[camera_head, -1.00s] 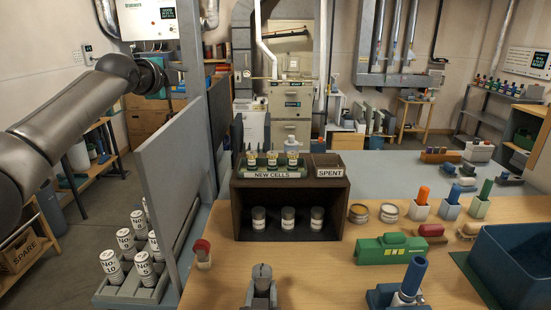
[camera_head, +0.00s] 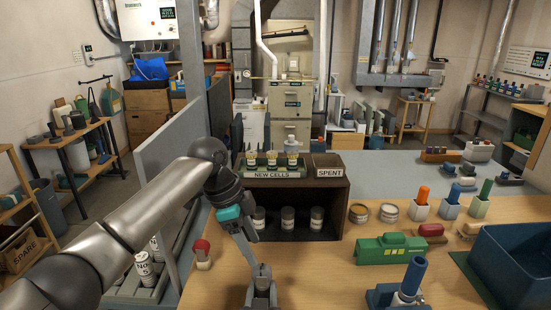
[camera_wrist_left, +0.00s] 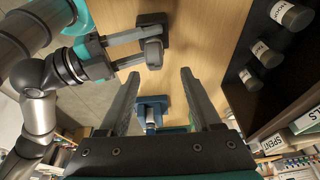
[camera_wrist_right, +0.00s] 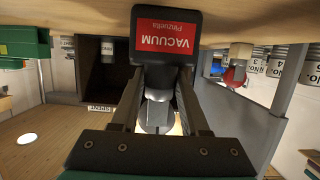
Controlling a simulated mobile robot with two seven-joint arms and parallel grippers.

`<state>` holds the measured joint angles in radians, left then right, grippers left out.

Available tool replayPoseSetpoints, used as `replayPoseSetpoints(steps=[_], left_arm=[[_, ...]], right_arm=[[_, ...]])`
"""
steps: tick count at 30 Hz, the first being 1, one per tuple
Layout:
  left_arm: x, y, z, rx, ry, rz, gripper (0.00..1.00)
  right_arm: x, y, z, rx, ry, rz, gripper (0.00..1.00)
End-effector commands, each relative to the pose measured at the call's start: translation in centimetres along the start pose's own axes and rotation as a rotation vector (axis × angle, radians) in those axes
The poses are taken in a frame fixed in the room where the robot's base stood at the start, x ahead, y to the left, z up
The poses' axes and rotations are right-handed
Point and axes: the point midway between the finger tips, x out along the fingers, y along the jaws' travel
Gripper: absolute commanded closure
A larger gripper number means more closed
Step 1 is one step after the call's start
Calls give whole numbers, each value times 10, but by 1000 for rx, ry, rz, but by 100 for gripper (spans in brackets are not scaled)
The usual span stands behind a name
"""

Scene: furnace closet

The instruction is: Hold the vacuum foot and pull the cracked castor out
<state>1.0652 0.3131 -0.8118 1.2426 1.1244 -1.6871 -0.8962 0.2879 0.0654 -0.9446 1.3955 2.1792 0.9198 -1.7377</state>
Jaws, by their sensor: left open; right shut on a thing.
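The vacuum foot (camera_wrist_right: 165,45) is a black block with a red VACUUM label, standing at the table's front. A grey rounded piece (camera_wrist_right: 157,112), apparently the castor, sits on its raised neck. It shows at the bottom of the head view (camera_head: 263,271) and in the left wrist view (camera_wrist_left: 153,50). Cracks are too small to tell. My right gripper (camera_wrist_right: 160,75) is shut on the foot, its fingers either side of the neck. My left gripper (camera_head: 252,250) is open and empty, just above and behind the castor in the head view. Its fingers (camera_wrist_left: 158,75) spread wide in the left wrist view.
A dark cubby (camera_head: 333,210) with jars stands behind. A red-topped piece (camera_head: 203,252) is to the left, near a grey panel (camera_head: 165,150). A green block (camera_head: 392,248), a blue holder (camera_head: 385,297) and a blue bin (camera_head: 515,260) are to the right.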

Motion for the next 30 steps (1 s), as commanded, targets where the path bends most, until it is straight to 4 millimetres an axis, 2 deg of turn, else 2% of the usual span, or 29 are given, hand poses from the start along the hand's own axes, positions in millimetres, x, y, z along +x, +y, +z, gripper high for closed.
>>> replayPoseSetpoints(steps=[5, 18, 24, 30], left_arm=[[11, 9, 0, -6, -7, 32, 35], [62, 9, 0, -6, -6, 30, 35], [72, 9, 0, -6, -7, 28, 35], [74, 9, 0, -5, -7, 27, 35]], right_arm=[[0, 0, 0, 0, -1, -1, 100], [0, 0, 0, 0, -1, -1, 100], [0, 0, 0, 0, -1, -1, 100], [0, 0, 0, 0, -1, -1, 100]])
